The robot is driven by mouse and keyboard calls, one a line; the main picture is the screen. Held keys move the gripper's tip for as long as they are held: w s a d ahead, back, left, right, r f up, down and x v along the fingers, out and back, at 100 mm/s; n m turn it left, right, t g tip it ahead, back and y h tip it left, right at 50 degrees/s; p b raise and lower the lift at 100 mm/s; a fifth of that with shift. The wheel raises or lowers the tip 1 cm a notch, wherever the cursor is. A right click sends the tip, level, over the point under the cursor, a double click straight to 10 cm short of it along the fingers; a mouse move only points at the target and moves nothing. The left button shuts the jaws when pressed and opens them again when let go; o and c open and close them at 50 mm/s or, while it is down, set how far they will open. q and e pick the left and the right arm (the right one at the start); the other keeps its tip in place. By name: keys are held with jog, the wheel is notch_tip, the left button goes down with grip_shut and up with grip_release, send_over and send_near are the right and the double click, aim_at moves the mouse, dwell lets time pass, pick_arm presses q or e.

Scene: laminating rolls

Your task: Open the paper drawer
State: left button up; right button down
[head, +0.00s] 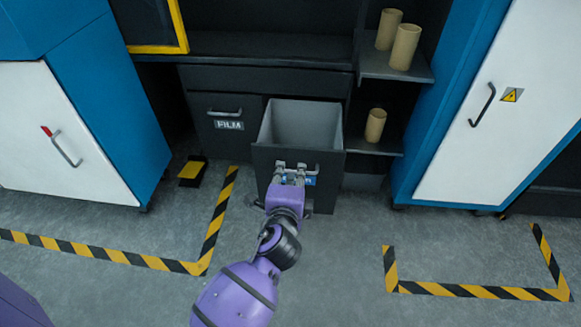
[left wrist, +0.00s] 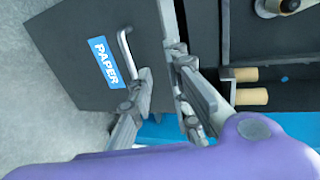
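The paper drawer (head: 265,155) is a dark box with a grey inside, pulled out from the cabinet, and its empty-looking interior shows from above. Its front with the blue PAPER label (left wrist: 106,63) shows in the left wrist view. The bar handle (left wrist: 124,50) is on that front. My left gripper (head: 290,170) is at the handle in the head view. Its two fingers are apart, with a clear gap between the tips in the left wrist view (left wrist: 162,68). One fingertip is close to the handle's end; I cannot tell whether they touch. My right gripper is not in view.
A closed FILM drawer (head: 215,115) is left of the paper drawer. Cardboard rolls (head: 404,47) stand on shelves to the right, and white-doored cabinets (head: 510,100) flank both sides. A yellow and black pedal (head: 192,171) is on the floor. Striped tape marks the open floor.

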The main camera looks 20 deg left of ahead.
pick_arm(q)
jog(key=shift+p+v, duration=0.45)
jog(key=shift+v, duration=1)
jog(key=shift+f, duration=0.2)
jog(key=shift+s, duration=0.1)
